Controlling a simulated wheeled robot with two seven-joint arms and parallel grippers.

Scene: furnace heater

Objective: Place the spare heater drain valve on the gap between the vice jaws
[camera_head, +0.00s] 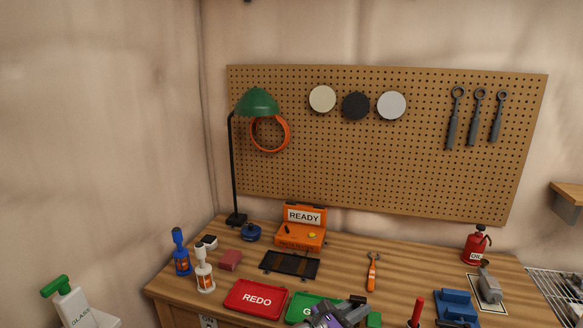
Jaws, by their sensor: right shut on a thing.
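My right gripper (338,317) shows at the bottom edge, in front of the green tray. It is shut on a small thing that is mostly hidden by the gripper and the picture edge. I take it to be the spare heater drain valve, but its shape is not clear. A blue block-like fixture (457,303), which looks like the vice, stands on the bench to the right, apart from the gripper. Its jaw gap is too small to make out. My left gripper is not in view.
A red REDO tray (256,299) and a green tray (303,310) lie at the front. An orange-handled tool (372,272), a red upright handle (416,312), a grey device (489,287) and a red oil can (476,246) are nearby. The bench middle is mostly clear.

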